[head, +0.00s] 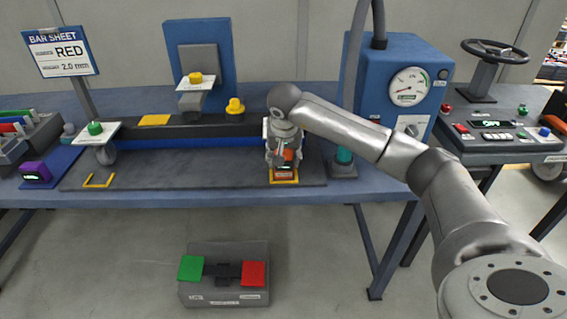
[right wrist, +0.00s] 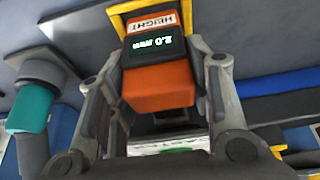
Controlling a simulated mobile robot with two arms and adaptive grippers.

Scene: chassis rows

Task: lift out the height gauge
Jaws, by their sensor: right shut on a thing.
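The height gauge (right wrist: 158,80) is an orange block with a dark display reading 2.0 mm and a label reading HEIGHT. It shows in the right wrist view between the fingers of my right gripper (right wrist: 160,100), which is shut on it. In the head view the gauge (head: 284,172) is at the front right of the dark bench plate, at a yellow frame (head: 284,182). My right gripper (head: 284,158) reaches down onto it from above. I cannot tell whether the gauge is clear of the surface. My left gripper is not in view.
A teal-topped post (head: 343,160) is close to the right of the gripper. An empty yellow frame (head: 98,181) lies at the plate's left. A pedal box (head: 224,290) sits on the floor.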

